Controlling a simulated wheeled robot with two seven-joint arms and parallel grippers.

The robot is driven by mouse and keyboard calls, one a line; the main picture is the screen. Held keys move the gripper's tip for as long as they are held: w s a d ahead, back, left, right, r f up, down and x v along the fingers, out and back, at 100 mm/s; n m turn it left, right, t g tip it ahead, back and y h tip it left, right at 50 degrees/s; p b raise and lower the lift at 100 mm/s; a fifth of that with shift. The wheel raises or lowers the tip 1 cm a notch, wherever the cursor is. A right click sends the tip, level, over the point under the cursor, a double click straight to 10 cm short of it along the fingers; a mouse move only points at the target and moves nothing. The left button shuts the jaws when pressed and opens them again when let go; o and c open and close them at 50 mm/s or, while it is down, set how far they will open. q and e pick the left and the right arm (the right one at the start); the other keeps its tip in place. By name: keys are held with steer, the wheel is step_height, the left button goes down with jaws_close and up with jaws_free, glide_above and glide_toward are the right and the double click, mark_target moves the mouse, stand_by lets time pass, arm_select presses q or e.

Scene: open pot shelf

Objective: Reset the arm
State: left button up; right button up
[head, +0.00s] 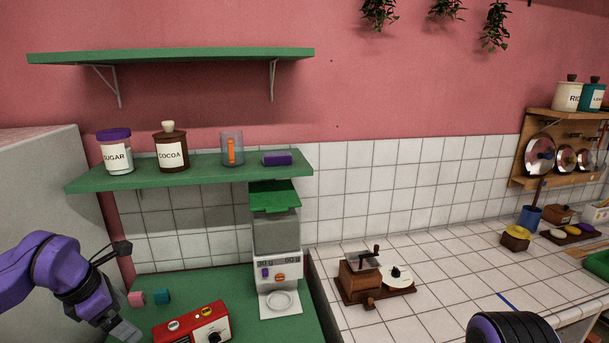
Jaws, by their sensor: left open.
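My left gripper (126,290) is at the lower left, at the end of my purple and black arm. Its two fingers are spread wide apart, one high and one low, with nothing between them. It is over the left edge of the green counter (240,330), left of a pink block (137,298) and a teal block (162,296). Only a rounded black and purple part of my right arm shows at the bottom right; the right gripper is out of the picture.
A red radio-like box (192,325) and a white dispenser (277,270) stand on the green counter. A green shelf (210,178) above holds a sugar jar (116,152), a cocoa jar (171,153) and a clear cup (232,150). A wooden grinder (360,277) is on the tiled counter.

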arm_select(q)
steer(key=s+d+f+m+t+y+b, duration=0.1)
steer(key=d+f+m+y+b, duration=0.2)
steer(key=f, duration=0.8)
steer(key=s+d+f+m+t+y+b, duration=0.15)
steer(key=f+m+y, duration=0.25)
steer(key=f, duration=0.6)
steer(key=s+d+f+m+g+h+b, duration=0.1)
steer(key=s+d+f+m+g+b, duration=0.1)
steer(key=s+f+m+b, duration=0.5)
steer(key=s+f+m, duration=0.6)
steer(key=s+f, duration=1.1)
steer(key=shift+s+d+g+h, duration=0.25)
steer(key=shift+s+g+h, duration=0.05)
steer(key=shift+s+g, duration=0.1)
steer(key=shift+f, duration=0.1)
